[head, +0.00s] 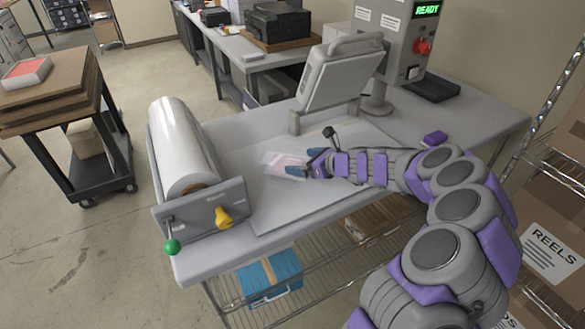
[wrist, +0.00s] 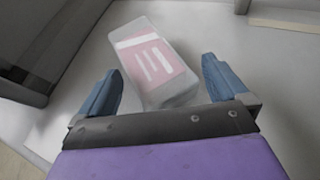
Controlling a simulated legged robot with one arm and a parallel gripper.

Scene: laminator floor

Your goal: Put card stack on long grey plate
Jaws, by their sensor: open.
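The card stack (wrist: 153,62) is a translucent-wrapped block with a pink and white label. In the head view the card stack (head: 285,164) lies on the long grey plate (head: 310,198), between the film roll and the lifted panel. My gripper (head: 302,164) is low over the plate. It is open in the wrist view (wrist: 160,88), with a blue finger on each side of the near end of the card stack. There is room between each finger and the stack. Most of the stack extends beyond the fingertips. I cannot tell whether the stack touches the plate fully.
A film roll (head: 180,145) in a bracket with a yellow knob (head: 223,217) stands left of the plate. A tilted grey panel (head: 340,72) stands behind it. A control post (head: 408,40) reads READY. A small purple block (head: 436,137) lies on the table at right.

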